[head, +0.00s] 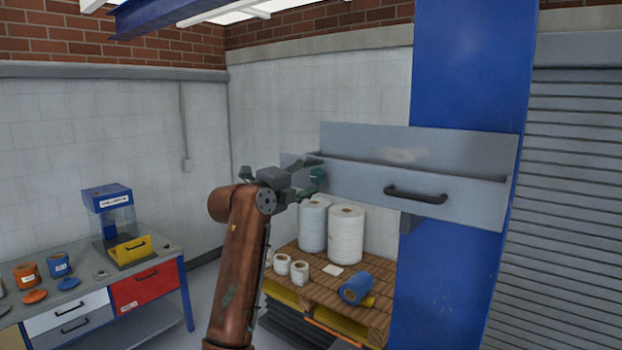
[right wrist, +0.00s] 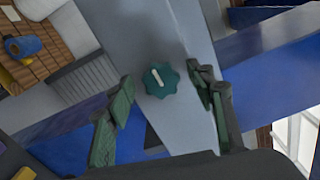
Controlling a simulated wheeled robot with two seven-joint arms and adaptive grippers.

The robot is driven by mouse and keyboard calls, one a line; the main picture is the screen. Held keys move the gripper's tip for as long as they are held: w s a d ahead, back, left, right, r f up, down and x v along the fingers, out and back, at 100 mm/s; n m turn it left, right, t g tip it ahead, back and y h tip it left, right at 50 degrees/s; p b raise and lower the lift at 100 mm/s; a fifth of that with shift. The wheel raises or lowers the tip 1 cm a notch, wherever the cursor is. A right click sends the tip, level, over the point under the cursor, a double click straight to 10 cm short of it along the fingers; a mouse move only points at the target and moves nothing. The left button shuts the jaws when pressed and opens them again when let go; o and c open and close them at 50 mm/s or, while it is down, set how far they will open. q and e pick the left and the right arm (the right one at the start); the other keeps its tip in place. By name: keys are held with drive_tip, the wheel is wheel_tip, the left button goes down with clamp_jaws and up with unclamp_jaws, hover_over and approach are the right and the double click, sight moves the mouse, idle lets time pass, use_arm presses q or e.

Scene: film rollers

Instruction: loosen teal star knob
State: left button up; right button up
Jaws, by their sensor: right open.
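The teal star knob (right wrist: 160,80) shows in the right wrist view, with a pale bar mark across its face. It sits on a grey metal panel (right wrist: 172,30). My right gripper (head: 312,184) is open, with its dark green fingers on either side of the knob in the wrist view. The fingers appear apart from the knob. In the head view the gripper is at the left end of the grey tray (head: 450,155) on the blue column. I cannot make out the knob apart from the fingers there. My left gripper is not in view.
The blue column (head: 465,70) stands behind the tray, which has a black handle (head: 415,195). Below is a wooden pallet (head: 300,255) with white rolls (head: 346,235) and a blue roll (head: 355,288). A workbench (head: 100,290) with jars and drawers stands at left.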

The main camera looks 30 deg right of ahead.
drive_tip(key=v, duration=1.2)
